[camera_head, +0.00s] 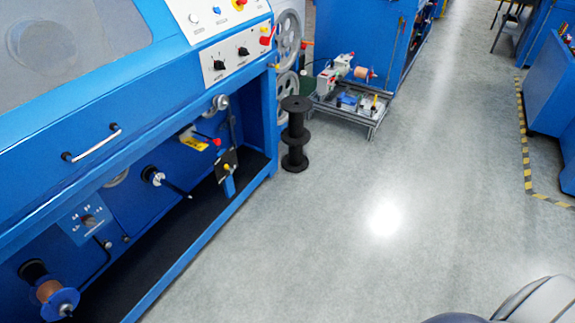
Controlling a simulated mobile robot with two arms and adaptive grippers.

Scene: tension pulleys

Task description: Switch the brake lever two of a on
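A large blue machine (140,120) fills the left side. I cannot tell which of these parts is brake lever two. Neither of my grippers is in view. A pale rounded part at the bottom right looks like my own body.
A control panel (225,45) with knobs tops the machine. The grey floor (330,220) is open in the middle. Blue machines (555,75) stand beyond striped tape.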

